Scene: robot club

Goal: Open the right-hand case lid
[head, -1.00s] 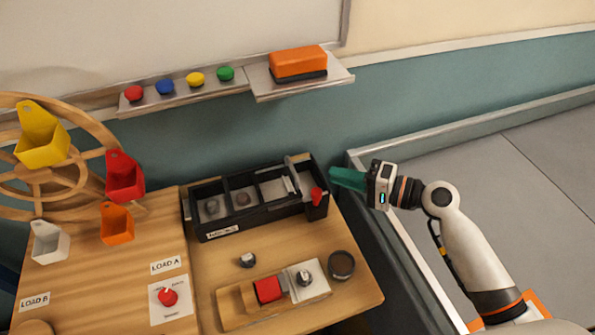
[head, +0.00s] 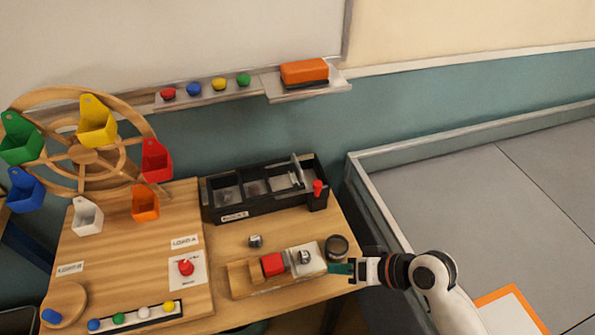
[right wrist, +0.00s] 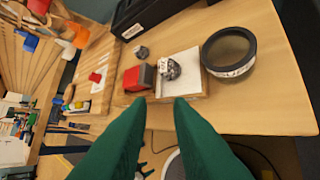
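A long black case (head: 262,208) with several compartments stands at the back of the table. An upright piece stands near its right end, and a red part (head: 318,187) sits at its right front corner. I cannot tell for sure which part is the right-hand lid. My right gripper (head: 341,268) has green fingers, open and empty, in front of the case. It is by the right end of a wooden block holding a red piece (head: 273,264) and a white plate (head: 306,260) with a grey knob. The wrist view shows the fingers apart (right wrist: 160,102). My left gripper is not in view.
A round dark container (head: 337,247) stands just behind my right gripper; its label shows in the wrist view (right wrist: 233,71). A small grey knob (head: 255,240) stands on the table. A wooden wheel (head: 93,155) with coloured buckets is at left.

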